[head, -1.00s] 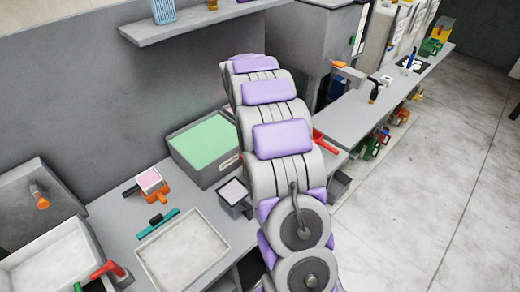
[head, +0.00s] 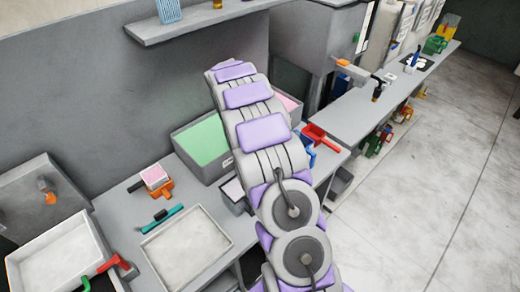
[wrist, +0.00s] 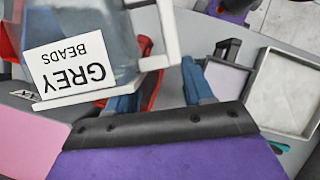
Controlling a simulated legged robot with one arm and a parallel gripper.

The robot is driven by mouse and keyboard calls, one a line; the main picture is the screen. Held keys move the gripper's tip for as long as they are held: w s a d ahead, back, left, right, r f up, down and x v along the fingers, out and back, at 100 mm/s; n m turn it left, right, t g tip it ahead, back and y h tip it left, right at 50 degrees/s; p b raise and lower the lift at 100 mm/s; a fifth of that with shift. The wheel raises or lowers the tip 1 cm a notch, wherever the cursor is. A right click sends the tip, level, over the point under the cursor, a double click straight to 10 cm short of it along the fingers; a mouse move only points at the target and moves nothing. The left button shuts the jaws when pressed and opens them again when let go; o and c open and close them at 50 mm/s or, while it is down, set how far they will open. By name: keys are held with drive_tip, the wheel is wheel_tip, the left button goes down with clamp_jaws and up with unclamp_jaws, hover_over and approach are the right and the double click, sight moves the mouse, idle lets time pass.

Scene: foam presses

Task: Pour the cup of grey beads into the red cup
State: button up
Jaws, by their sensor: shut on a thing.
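A clear cup with a white label reading "GREY BEADS" (wrist: 72,70) fills the upper left of the wrist view. The label is upside down in the picture. My gripper (wrist: 162,80) has its blue fingers at the cup's white handle (wrist: 170,28), shut on it. The beads cannot be made out. A red handled vessel (head: 317,137), apparently the red cup, stands on the bench right of my arm in the head view. Red parts also show behind the held cup in the wrist view. My gripper and the held cup are hidden behind my arm in the head view.
A green-filled grey bin (head: 206,142) stands against the wall, left of my arm. A shallow pale tray (head: 186,246), an orange handled container (head: 158,182) and a teal tool (head: 160,219) lie on the bench. A shelf (head: 200,24) hangs above.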

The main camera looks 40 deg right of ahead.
drive_tip(key=shift+w+a+f+g+h+p, duration=0.2)
drive_tip(key=shift+w+g+h+p, duration=0.15)
drive_tip(key=shift+g+p, duration=0.3)
drive_tip(key=shift+r, duration=0.1)
